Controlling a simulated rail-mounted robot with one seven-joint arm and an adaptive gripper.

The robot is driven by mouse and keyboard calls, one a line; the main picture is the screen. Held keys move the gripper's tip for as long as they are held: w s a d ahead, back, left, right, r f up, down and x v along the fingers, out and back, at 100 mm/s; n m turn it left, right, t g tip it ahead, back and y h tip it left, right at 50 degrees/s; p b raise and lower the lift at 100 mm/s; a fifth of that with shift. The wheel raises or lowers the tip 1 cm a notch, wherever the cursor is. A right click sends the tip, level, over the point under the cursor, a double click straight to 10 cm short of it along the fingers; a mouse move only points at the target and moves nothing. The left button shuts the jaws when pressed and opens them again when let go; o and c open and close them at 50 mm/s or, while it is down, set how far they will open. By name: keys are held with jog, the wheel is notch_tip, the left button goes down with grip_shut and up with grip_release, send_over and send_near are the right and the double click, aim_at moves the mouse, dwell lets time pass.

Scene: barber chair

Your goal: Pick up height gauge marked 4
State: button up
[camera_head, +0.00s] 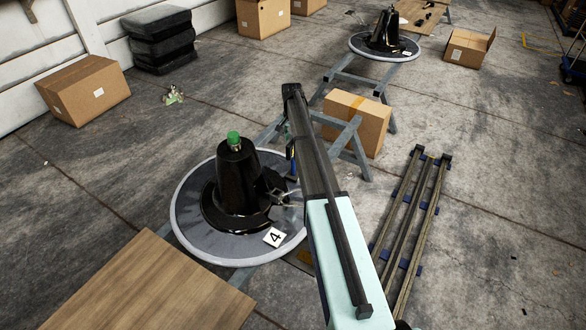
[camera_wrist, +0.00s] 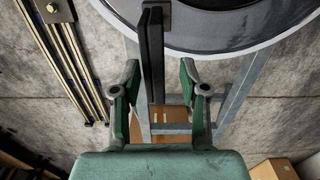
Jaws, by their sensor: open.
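A white tag marked 4 (camera_head: 275,237) lies on a round grey disc (camera_head: 189,222), beside a glossy black cone-shaped part with a green top (camera_head: 238,178). A narrow dark double bar (camera_wrist: 152,50) shows in the wrist view, reaching from near the disc's edge (camera_wrist: 240,47) down between my fingers; I take it as the height gauge, but no mark shows on it. My gripper (camera_wrist: 159,76) is open, green fingers spread on either side of the bar, with gaps visible.
Long dark rails (camera_head: 407,225) lie on the floor right of the disc. A cardboard box (camera_head: 355,121) stands behind a grey trestle (camera_head: 345,139). A brown board (camera_head: 150,290) is at front left. A second disc (camera_head: 362,48) with a similar black part is farther back. Floor at right is mostly clear.

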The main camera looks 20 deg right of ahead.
aim_at(292, 148)
jog(key=shift+s+f, duration=0.1)
jog(key=shift+f, duration=2.45)
jog(key=shift+f+p, duration=0.25)
jog(key=shift+p, duration=0.1)
grip_shut()
jog(key=shift+r, duration=0.1)
